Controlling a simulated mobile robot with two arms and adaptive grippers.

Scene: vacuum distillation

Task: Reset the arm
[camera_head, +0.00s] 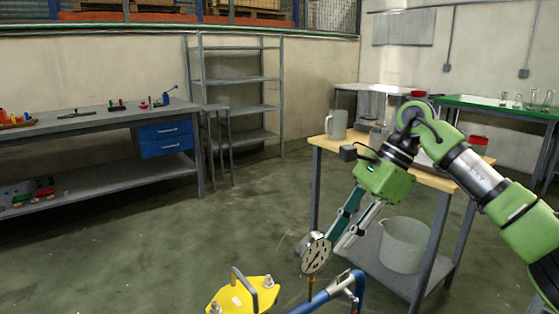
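My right arm comes in from the right, green and grey. Its gripper (341,238) points down and to the left, above the blue pipe (335,290) at the bottom of the view. The fingertips are close to a round dial gauge (315,253), which stands on a brass-coloured stem. I cannot tell whether they touch the gauge or how far apart they are. A yellow lid-like part with a handle (243,297) lies left of the gauge, cut off by the bottom edge. My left gripper is not in view.
A wooden-topped table (437,181) stands behind my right arm, with a beaker (336,124) on top and a large pot (403,245) on its lower shelf. A workbench (80,123) and empty shelves (240,79) are at the back left. The floor at left is clear.

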